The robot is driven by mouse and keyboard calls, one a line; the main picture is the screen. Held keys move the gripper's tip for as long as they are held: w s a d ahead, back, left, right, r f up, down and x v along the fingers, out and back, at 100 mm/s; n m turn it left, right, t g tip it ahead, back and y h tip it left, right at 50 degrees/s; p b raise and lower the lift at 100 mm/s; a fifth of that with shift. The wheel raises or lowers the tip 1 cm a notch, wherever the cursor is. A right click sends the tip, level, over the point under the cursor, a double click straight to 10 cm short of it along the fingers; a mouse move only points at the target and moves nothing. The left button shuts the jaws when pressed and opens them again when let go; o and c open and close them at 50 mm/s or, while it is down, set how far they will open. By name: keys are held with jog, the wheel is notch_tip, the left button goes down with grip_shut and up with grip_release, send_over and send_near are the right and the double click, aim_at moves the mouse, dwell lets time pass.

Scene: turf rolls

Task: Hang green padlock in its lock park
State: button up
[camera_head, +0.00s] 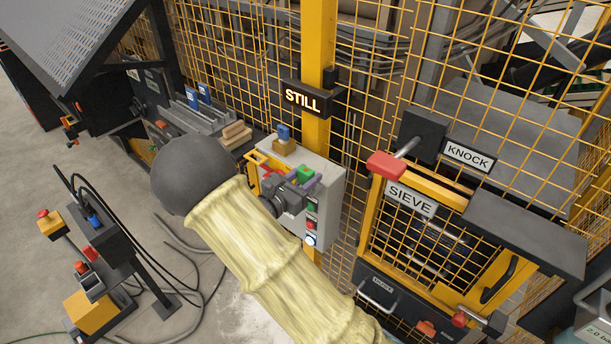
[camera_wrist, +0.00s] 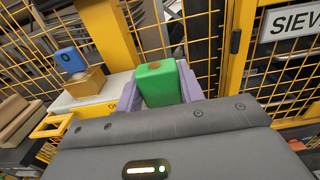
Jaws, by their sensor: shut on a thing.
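The green padlock (camera_head: 305,174) is between the lilac fingers of my gripper (camera_head: 301,181), in front of the grey control box below the STILL sign. In the wrist view the green padlock (camera_wrist: 158,84) stands up between the lilac pads of my gripper (camera_wrist: 160,95), which are shut on it. A yellow bracket (camera_head: 256,158) with red parts beside it is left of my gripper on the box's side; it also shows at the lower left of the wrist view (camera_wrist: 52,126). I cannot tell whether this is the lock park. The padlock's lower part is hidden.
The grey control box (camera_head: 328,172) carries a blue-topped key block (camera_head: 283,138) and buttons. Yellow mesh fencing (camera_head: 375,90) stands close behind. The SIEVE gate (camera_head: 420,235) with a red-handled latch (camera_head: 390,162) is to the right. Open floor (camera_head: 40,150) lies left.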

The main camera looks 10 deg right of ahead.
jog(key=shift+f+b, duration=0.5)
jog(key=shift+f, duration=0.25)
jog(key=o, duration=1.1)
jog(key=b+v, duration=0.4)
jog(key=v, duration=1.3)
jog(key=shift+s+a+b, duration=0.15)
jog(key=shift+b, duration=0.25)
